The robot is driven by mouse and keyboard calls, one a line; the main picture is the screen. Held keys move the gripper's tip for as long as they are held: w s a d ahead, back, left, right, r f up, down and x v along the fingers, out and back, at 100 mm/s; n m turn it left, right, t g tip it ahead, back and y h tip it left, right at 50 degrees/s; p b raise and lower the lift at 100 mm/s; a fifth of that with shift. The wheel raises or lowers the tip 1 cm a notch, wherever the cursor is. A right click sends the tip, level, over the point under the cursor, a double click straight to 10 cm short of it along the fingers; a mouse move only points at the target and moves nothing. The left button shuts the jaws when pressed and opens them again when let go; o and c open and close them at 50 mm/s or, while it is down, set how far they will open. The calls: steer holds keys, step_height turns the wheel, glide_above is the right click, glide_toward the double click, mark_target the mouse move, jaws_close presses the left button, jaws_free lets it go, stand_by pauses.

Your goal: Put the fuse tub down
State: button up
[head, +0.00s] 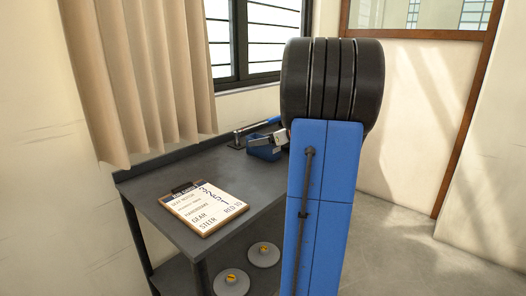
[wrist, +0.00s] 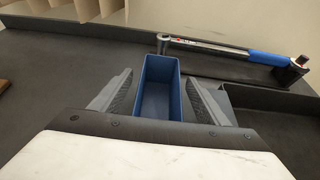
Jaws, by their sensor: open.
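The fuse tub is a small blue open-topped box. In the wrist view the fuse tub (wrist: 158,70) stands upright on the dark bench, and its inside looks empty. My gripper (wrist: 160,88) is open, with one grey finger on each side of the tub and a gap visible at the left. In the head view the tub (head: 262,153) is at the back of the bench, partly hidden by my gripper (head: 268,141) and my blue arm.
A torque wrench with a blue handle (wrist: 264,57) lies behind the tub on the bench (head: 165,183). A clipboard (head: 203,208) lies near the bench's front. Two grey discs (head: 263,254) sit on the lower shelf. The bench between clipboard and tub is clear.

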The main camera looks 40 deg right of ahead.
steer(key=c, duration=1.3)
